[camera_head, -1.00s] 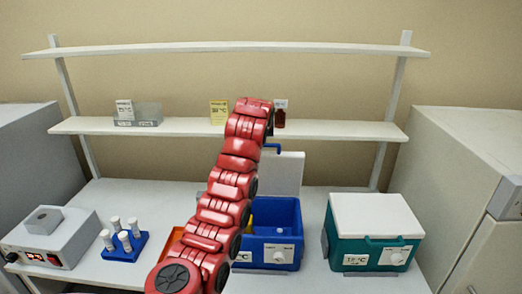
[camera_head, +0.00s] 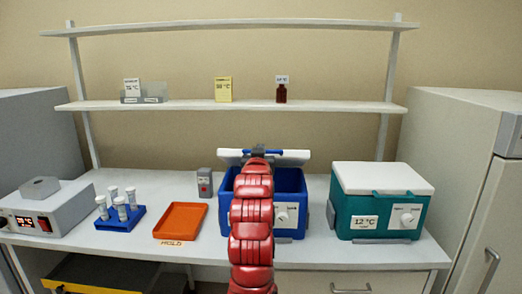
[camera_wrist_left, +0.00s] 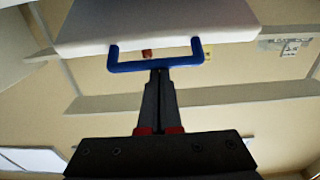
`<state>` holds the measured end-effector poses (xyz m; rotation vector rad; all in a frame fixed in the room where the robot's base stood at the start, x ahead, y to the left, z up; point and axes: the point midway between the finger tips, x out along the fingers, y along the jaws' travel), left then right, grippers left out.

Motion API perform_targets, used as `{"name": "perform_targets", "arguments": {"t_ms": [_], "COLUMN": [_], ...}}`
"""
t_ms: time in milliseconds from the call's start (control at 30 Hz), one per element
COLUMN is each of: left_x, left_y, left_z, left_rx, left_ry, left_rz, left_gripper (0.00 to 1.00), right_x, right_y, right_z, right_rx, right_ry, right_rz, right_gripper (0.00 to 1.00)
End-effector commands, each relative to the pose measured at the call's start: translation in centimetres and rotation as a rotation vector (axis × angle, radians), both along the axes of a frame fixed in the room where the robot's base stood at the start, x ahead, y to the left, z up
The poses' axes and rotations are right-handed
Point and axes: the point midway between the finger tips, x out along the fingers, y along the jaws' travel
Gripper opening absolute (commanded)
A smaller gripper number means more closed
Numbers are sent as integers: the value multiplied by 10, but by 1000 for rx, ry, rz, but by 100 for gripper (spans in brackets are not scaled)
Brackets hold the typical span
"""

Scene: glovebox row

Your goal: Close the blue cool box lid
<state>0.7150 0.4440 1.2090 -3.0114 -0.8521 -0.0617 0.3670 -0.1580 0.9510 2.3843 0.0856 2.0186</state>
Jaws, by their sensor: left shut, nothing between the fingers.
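The blue cool box (camera_head: 290,182) stands on the bench with its white lid (camera_head: 292,157) tilted partly down over the opening, not flat on the rim. A blue handle (camera_head: 270,152) is on the lid's front edge. My left gripper (camera_head: 257,150) is at the handle, and my red arm covers the box's left and middle front. In the left wrist view the white lid (camera_wrist_left: 160,24) is above, and the shut fingers of my left gripper (camera_wrist_left: 160,72) point at the middle of the blue handle (camera_wrist_left: 155,66). No part of the handle shows between the fingers. My right gripper is out of view.
A teal cool box (camera_head: 378,208) with its white lid down stands to the right. Left are an orange tray (camera_head: 181,220), a blue rack (camera_head: 122,216) with white-capped tubes, a small grey device (camera_head: 205,182) and a heater block (camera_head: 45,212). A shelf (camera_head: 340,106) spans behind.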

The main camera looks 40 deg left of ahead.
Motion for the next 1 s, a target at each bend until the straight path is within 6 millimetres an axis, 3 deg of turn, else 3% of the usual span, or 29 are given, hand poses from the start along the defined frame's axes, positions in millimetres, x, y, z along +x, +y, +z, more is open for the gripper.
{"name": "perform_targets", "arguments": {"t_ms": [33,400,700,1000], "left_x": [-5,-30,-35,-36], "left_y": [-4,-18,-22,-22], "left_z": [-27,-99,-129,-137], "left_rx": [22,178,203,202], "left_ry": [-31,-285,-330,-328], "left_rz": [-1,-1,-1,-1], "left_gripper": [0,0,0,0], "right_x": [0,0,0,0], "right_y": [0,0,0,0], "right_z": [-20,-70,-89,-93], "right_rx": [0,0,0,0], "right_ry": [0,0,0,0], "right_rz": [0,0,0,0], "right_gripper": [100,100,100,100]}}
